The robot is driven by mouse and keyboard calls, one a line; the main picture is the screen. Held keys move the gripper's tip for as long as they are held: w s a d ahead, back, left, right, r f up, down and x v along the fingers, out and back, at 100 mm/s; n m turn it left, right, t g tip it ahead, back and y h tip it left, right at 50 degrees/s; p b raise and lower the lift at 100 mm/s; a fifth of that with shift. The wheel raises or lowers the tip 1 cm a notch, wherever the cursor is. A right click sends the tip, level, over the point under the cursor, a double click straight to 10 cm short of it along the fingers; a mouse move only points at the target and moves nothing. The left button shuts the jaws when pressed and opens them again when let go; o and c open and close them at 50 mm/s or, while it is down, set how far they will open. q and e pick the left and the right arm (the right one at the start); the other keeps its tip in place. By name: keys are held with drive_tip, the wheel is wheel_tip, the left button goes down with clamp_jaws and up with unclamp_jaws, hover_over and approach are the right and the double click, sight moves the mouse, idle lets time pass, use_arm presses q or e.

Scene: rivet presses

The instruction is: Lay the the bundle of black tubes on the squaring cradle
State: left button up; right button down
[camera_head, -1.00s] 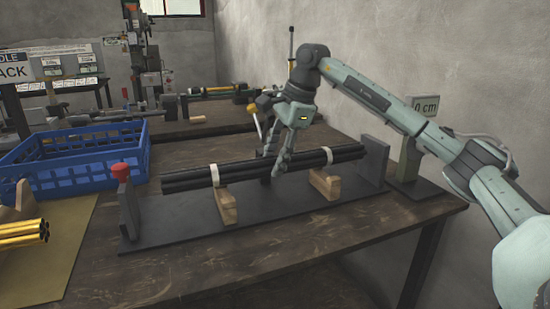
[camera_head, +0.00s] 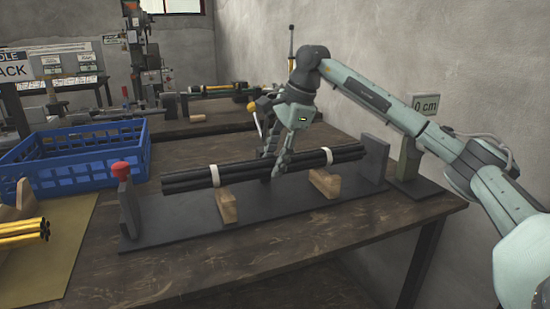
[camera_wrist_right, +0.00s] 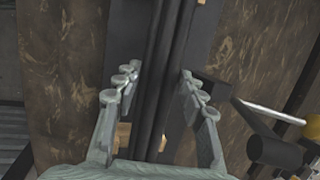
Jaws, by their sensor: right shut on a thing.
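The bundle of black tubes (camera_head: 240,171) is tied with two white bands and lies lengthwise along the squaring cradle (camera_head: 165,229). The cradle has a dark base, two wooden blocks and an upright plate at each end. The bundle is over both blocks and appears to touch them; a small gap cannot be ruled out. My right gripper (camera_head: 276,168) is shut on the bundle near its middle, from above. In the right wrist view its fingers (camera_wrist_right: 160,85) straddle the dark tubes (camera_wrist_right: 160,50). My left gripper is not in view.
The table's front strip is clear.

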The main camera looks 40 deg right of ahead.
drive_tip(key=shift+f+b, duration=0.6)
drive_tip(key=shift+f, duration=0.5)
drive_tip(key=c, duration=0.8)
unclamp_jaws()
drive_tip(key=shift+s+f, duration=0.1)
drive_tip(key=shift+f, duration=0.1)
drive_tip(key=shift+v, duration=6.15)
